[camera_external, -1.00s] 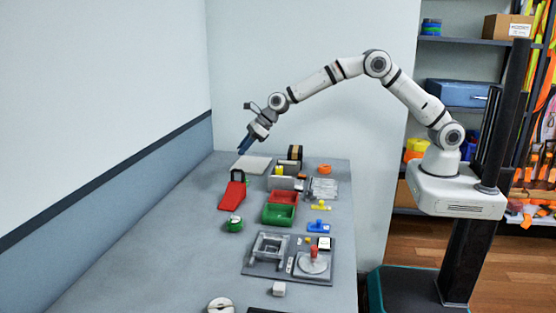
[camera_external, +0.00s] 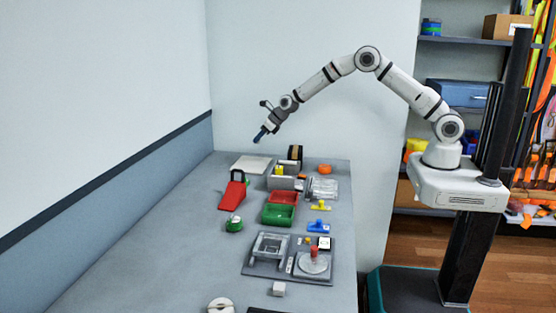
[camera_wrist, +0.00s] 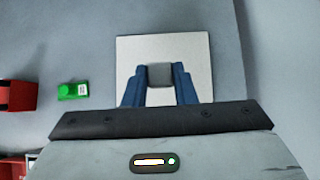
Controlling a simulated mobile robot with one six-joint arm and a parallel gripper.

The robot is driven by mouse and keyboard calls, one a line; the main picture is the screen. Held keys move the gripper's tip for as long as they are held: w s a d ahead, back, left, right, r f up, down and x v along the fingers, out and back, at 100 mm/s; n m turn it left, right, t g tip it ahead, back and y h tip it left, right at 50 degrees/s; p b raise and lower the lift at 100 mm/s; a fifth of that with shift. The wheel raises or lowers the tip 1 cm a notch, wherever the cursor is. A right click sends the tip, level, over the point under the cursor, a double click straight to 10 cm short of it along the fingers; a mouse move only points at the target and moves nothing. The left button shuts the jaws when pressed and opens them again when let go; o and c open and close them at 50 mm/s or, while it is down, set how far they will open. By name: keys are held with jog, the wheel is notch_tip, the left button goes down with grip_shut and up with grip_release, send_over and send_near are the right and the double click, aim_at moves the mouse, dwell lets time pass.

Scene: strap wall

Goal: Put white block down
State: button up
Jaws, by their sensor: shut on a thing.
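My gripper (camera_external: 261,137) is in the air above the far end of the table in the external view. In the wrist view its blue fingers (camera_wrist: 160,87) are shut on a small block (camera_wrist: 160,75), which looks grey in this light. A flat whitish square pad (camera_wrist: 190,52) shows behind and below the block. The same pad (camera_external: 251,163) lies at the far left of the table in the external view. The gripper is well above the pad. The held block cannot be made out in the external view.
A grey bin (camera_external: 286,181), red tray (camera_external: 284,198) and green tray (camera_external: 278,214) line the middle. A grey fixture board (camera_external: 290,265) and a small white block (camera_external: 278,289) are nearer. The left table strip is clear.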

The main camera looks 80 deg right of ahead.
notch_tip(320, 180, down, 10)
jog(key=b, duration=0.4)
jog(key=shift+f, duration=0.1)
jog(key=shift+f+b, duration=0.15)
jog(key=shift+b, duration=0.15)
jog(key=o, duration=1)
jog(key=shift+c, duration=0.2)
